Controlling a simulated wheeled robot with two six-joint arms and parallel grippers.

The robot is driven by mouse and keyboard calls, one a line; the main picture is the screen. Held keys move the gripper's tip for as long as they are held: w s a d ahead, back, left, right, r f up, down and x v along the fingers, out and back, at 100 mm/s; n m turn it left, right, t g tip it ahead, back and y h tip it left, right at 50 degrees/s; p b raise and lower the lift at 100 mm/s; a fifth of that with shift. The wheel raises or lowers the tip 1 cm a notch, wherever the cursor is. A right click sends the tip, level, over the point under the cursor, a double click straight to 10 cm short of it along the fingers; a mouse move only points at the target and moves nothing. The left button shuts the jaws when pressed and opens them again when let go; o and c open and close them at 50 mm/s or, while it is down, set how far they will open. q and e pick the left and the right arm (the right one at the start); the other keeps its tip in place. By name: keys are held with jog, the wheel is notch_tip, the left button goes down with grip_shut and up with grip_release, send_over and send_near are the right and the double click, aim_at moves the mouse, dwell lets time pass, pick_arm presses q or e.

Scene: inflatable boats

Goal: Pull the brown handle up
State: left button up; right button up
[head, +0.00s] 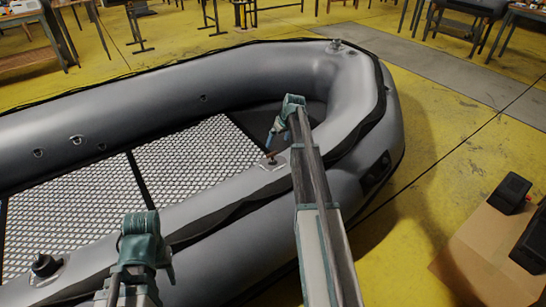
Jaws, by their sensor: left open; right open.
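A grey inflatable boat (225,85) fills the middle of the head view, its tube curving around a metal-patterned floor (70,210). On the near tube, a small dark brownish fitting (269,158) sits on a pale patch; it is too small to tell surely if it is the brown handle. My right gripper (272,138) hangs from the end of its arm just above this fitting; touching or apart, I cannot tell. My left gripper (169,266) is over the near tube at the lower left, apart from any fitting. Both are open; the finger gaps are hardly visible.
Dark fittings stand on the tube at the lower left (45,265) and far end (336,45). A cardboard box (483,258) with black items (510,193) is at the lower right. Tables line the back.

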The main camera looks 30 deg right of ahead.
aim_at(272, 154)
jog(key=b+x, duration=0.8)
jog(key=x, duration=0.2)
jog(key=shift+f, duration=0.15)
grip_shut()
